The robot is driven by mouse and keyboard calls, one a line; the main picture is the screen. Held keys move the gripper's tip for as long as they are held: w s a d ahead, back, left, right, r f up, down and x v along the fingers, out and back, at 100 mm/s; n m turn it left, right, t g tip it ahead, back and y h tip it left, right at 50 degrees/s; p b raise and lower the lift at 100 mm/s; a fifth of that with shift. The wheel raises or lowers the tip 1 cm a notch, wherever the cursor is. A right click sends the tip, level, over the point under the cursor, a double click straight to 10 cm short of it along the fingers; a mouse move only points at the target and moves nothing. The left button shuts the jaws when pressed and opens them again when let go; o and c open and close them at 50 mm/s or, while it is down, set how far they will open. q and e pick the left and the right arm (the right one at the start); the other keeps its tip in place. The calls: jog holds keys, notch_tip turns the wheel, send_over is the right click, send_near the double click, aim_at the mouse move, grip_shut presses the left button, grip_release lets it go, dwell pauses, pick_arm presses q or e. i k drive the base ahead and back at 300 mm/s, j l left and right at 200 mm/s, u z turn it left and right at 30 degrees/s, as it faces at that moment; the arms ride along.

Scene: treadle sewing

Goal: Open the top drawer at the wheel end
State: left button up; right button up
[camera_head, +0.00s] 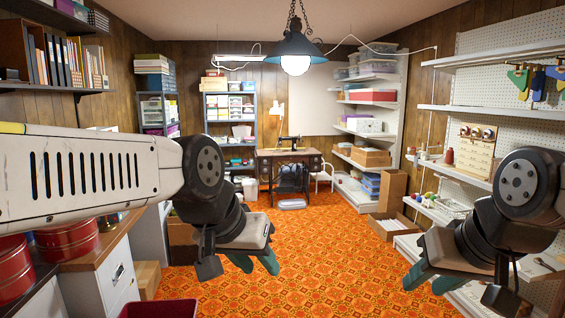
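The treadle sewing table (290,154) stands far off at the back wall, with a dark sewing machine (289,142) on its top. Small brown drawers show at the table's left end (265,169) and right end (315,163); they look closed, but are too small to tell surely. The handwheel is too small to make out. My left gripper (255,263) hangs in the near foreground, its green fingers apart, empty. My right gripper (428,281) hangs at the near right, its green fingers apart, empty. Both are far from the table.
Patterned orange floor (300,240) lies clear between me and the table. A cardboard box (392,226) stands on the floor at right, before white shelves (370,105). A white cabinet (110,265) with red tins (68,240) is at near left. A white stool (322,172) stands right of the table.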

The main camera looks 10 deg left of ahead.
aim_at(314, 159)
jog(key=u, duration=0.15)
jog(key=i+u, duration=0.2)
jog(key=i, duration=6.5)
jog(key=i+z, duration=0.1)
jog(key=i, duration=0.55)
jog(key=i+j+z, duration=0.1)
jog(key=i, duration=0.55)
jog(key=i+j+z, duration=0.15)
jog(key=i, duration=0.5)
